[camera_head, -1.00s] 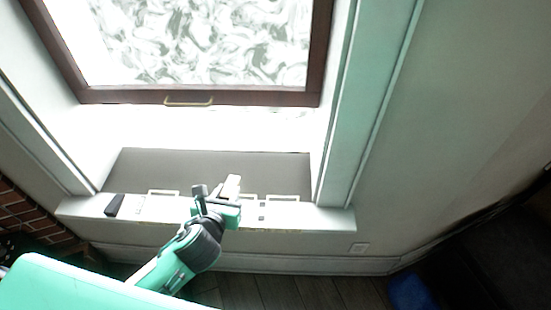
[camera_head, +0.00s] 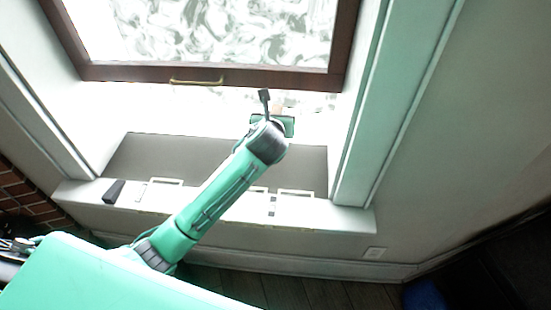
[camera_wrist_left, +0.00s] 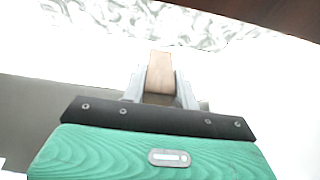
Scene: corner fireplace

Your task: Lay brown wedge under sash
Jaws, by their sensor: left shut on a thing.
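My left gripper (camera_head: 270,104) is shut on the brown wedge (camera_wrist_left: 160,76), a small light-brown block standing out between the fingers in the wrist view. The sash (camera_head: 130,72) is a dark brown frame with patterned glass and a brass handle (camera_head: 196,82). Its lower rail also shows at the top right of the wrist view (camera_wrist_left: 275,14). The gripper is just below the rail in the head view, over the bright sill area.
A grey panel (camera_head: 150,155) and a white ledge (camera_head: 345,216) lie below the window. A black block (camera_head: 114,191) sits at the ledge's left, with white pieces along it. Pale green trim (camera_head: 380,100) bounds the opening at right.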

